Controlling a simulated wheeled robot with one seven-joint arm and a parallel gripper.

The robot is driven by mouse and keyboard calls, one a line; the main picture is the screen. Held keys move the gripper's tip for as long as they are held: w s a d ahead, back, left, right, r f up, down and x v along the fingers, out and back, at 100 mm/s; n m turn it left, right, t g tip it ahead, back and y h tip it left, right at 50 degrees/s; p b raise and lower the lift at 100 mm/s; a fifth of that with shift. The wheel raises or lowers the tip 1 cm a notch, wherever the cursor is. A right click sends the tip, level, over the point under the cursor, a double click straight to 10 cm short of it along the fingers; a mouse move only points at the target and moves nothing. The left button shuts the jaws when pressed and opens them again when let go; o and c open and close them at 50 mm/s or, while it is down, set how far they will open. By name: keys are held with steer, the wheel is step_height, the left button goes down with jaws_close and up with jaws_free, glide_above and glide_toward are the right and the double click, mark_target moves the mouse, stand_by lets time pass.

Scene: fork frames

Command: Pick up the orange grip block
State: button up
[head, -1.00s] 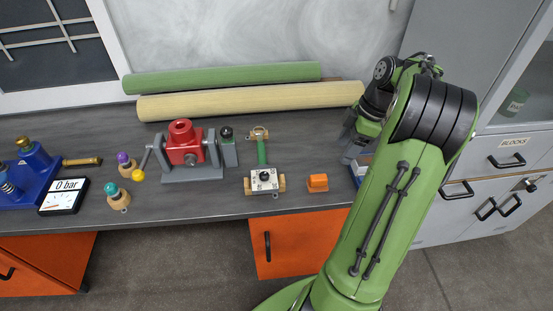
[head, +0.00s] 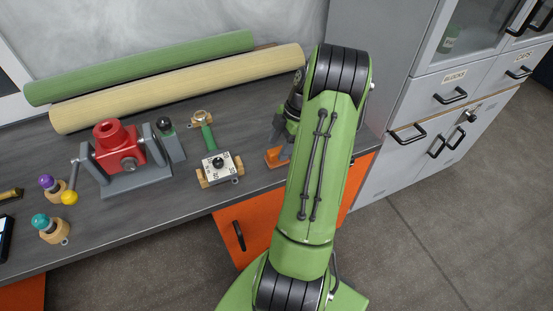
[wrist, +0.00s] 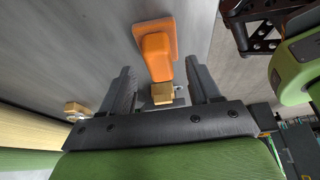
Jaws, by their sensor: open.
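The orange grip block (head: 273,158) sits on the grey bench near its front edge, partly hidden by my arm in the head view. In the wrist view the orange grip block (wrist: 158,52) shows a broad part and a narrower part that reaches toward my gripper. My gripper (wrist: 159,68) is open, with one finger on each side of the block's near end. I cannot tell whether either finger touches it. A small tan-gold piece (wrist: 162,94) shows between the fingers; I cannot tell what it belongs to. In the head view my arm hides most of the gripper.
A white dial device (head: 217,167) with a green handle lies left of the block. A red vise-like fixture (head: 119,147) stands farther left. Green (head: 140,68) and cream (head: 180,88) rolls lie along the back. Grey cabinets (head: 425,120) stand to the right.

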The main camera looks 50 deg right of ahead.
mark_target(278, 150)
steer(key=x, duration=0.3)
steer(key=shift+r, duration=0.15)
steer(key=c, duration=0.7)
step_height(278, 150, up, 10)
steer(key=p, duration=0.3)
steer(key=shift+c, duration=0.2)
steer(key=o, duration=0.4)
steer(key=c, duration=0.6)
steer(key=shift+s+d, duration=0.15)
